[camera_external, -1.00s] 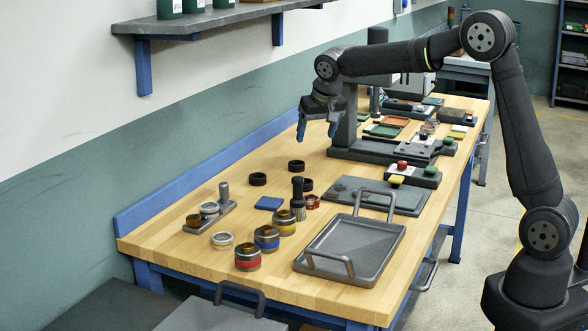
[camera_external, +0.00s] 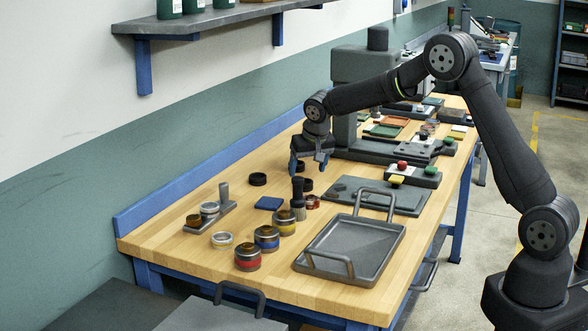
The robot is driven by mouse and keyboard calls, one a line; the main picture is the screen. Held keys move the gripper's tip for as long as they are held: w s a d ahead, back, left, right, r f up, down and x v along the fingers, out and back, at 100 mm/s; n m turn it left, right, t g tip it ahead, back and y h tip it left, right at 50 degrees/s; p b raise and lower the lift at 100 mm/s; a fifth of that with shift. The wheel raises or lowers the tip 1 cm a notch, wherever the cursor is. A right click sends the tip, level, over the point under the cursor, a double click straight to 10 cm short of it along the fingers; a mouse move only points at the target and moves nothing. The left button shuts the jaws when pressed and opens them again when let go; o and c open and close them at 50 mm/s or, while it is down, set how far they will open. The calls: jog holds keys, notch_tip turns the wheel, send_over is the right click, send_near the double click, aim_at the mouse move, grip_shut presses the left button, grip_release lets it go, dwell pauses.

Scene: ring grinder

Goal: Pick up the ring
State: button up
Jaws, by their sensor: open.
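Several rings lie on the wooden table, and the frames do not show which one the task means. A black ring (camera_external: 258,179) lies clear on the left. Another black ring (camera_external: 306,185) lies just below my gripper in the picture, partly behind a dark upright tool. A third black ring is mostly hidden by my gripper. A pale ring with a yellowish band (camera_external: 222,240) lies near the table's front left, and a red ring (camera_external: 312,202) lies by the dark tool. My gripper (camera_external: 307,165) points down above the black rings, its blue fingers apart and empty.
Close by are a dark upright tool (camera_external: 298,200), a blue pad (camera_external: 269,203) and jars with yellow, blue and red bands (camera_external: 267,238). A grey handled tray (camera_external: 312,235) is at front right. A post stand (camera_external: 208,219) is at left. The grinder machine (camera_external: 350,66) stands behind.

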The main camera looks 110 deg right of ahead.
jog(key=x, duration=0.5)
jog(key=c, duration=1.1)
